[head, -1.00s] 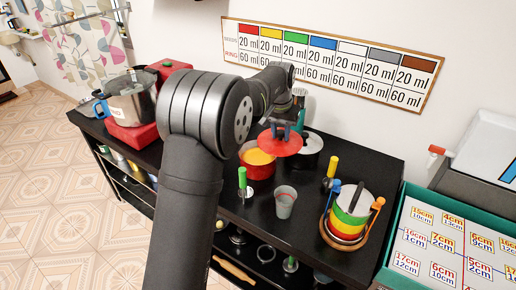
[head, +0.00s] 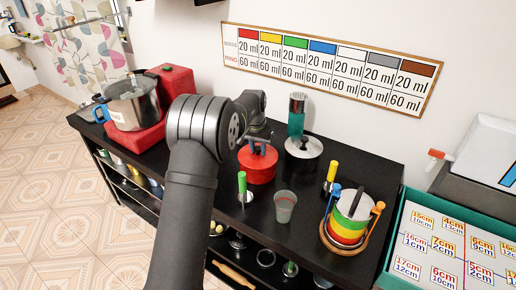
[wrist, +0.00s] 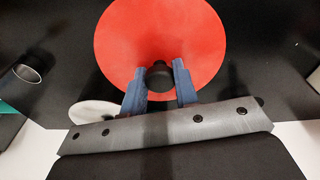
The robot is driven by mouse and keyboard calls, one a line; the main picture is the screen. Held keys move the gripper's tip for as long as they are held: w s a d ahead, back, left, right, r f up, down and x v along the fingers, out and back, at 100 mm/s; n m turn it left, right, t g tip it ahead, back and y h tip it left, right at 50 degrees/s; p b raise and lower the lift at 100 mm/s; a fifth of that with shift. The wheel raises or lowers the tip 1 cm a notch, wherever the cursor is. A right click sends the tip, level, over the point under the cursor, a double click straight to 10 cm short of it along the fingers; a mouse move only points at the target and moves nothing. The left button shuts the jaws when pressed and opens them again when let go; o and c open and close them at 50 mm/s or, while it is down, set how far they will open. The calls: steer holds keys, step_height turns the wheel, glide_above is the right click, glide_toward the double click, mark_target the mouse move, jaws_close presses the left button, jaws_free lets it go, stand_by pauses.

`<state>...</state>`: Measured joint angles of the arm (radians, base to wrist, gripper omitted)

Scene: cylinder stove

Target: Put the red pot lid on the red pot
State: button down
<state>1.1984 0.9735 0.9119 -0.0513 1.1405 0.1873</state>
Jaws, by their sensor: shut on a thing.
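The red pot (head: 262,176) stands on the black counter. The red lid (head: 252,161) covers its top opening and looks level; its small black knob is at the centre. In the wrist view the red lid (wrist: 160,40) fills the upper middle, hiding the pot. My gripper (wrist: 160,82) has its two blue fingers on either side of the black knob (wrist: 159,75), shut on it. In the head view my gripper (head: 258,147) is just above the lid. Whether the lid rests fully on the rim cannot be told.
A silver pot with lid (head: 303,149) stands close on the right. A green-handled item (head: 242,186), a grey cup (head: 284,206) and a stack of coloured rings (head: 347,222) stand in front. A steel pot (head: 133,105) on a red block is at left.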

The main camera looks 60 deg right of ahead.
mark_target(256, 150)
steer(key=c, duration=1.1)
jaws_free()
steer(key=r, duration=0.4)
steer(key=a+r, duration=0.1)
steer(key=r, duration=0.7)
steer(key=shift+a, duration=0.25)
